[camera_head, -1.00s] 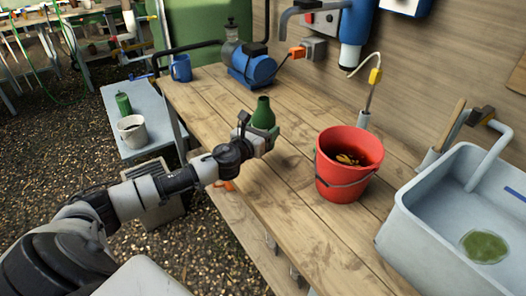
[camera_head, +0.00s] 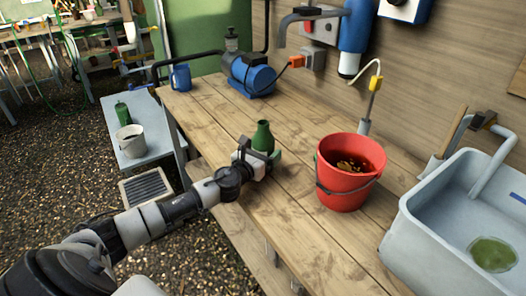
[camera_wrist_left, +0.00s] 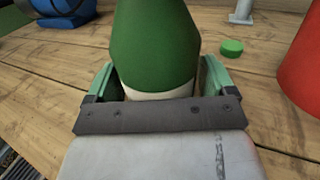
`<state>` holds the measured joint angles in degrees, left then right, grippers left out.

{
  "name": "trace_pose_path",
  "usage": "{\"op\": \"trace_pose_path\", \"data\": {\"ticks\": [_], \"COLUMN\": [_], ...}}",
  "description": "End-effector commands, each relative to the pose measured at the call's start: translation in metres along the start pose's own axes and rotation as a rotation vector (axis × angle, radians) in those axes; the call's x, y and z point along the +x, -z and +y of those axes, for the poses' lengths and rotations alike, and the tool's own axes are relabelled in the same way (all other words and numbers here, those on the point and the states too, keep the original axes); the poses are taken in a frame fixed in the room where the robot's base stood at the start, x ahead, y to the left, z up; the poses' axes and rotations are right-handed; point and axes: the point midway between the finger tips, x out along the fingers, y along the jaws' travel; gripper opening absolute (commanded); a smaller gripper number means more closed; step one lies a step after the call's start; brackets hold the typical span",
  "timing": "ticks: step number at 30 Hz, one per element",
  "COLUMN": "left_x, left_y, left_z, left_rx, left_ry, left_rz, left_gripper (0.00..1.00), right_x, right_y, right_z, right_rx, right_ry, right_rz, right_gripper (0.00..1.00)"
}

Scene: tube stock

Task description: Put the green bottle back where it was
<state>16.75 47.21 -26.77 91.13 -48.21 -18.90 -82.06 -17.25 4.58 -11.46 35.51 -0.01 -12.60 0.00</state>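The green bottle (camera_head: 263,137) is upright at my left gripper (camera_head: 258,162), over the front part of the wooden bench. In the left wrist view the bottle (camera_wrist_left: 155,45) fills the space between the two green fingers of the gripper (camera_wrist_left: 156,80), with a pale band low on it. The gripper looks shut on the bottle. The bottle's base is hidden, so I cannot tell whether it touches the bench. My right gripper is not in view.
The wooden bench (camera_head: 205,118) holds a red bucket (camera_head: 345,187), blue pump (camera_head: 250,78) and blue mug (camera_head: 181,77). A small green cap (camera_wrist_left: 231,47) lies beyond the gripper. A grey sink (camera_head: 425,235) is right. A low side table (camera_head: 150,152) bears another green item and a pot.

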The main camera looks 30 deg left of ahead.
Motion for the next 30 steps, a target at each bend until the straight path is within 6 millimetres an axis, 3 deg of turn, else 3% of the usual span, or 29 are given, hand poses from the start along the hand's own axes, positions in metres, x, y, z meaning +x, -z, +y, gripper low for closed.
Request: {"op": "trace_pose_path", "data": {"ticks": [12,24,30], "left_x": [-0.004,-0.079,-0.107], "left_y": [-0.003,-0.001,-0.001], "left_z": [0.000,0.000,0.000], "left_rx": [0.000,0.003,0.000], "left_ry": [0.000,0.001,0.000], "left_rz": [0.002,0.005,0.003], "left_gripper": [0.90,0.90,0.90], "right_x": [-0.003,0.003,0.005], "right_y": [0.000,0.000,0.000], "right_z": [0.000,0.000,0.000], "right_rx": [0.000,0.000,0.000], "right_ry": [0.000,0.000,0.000], "right_rz": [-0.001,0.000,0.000], "right_gripper": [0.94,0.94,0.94]}}
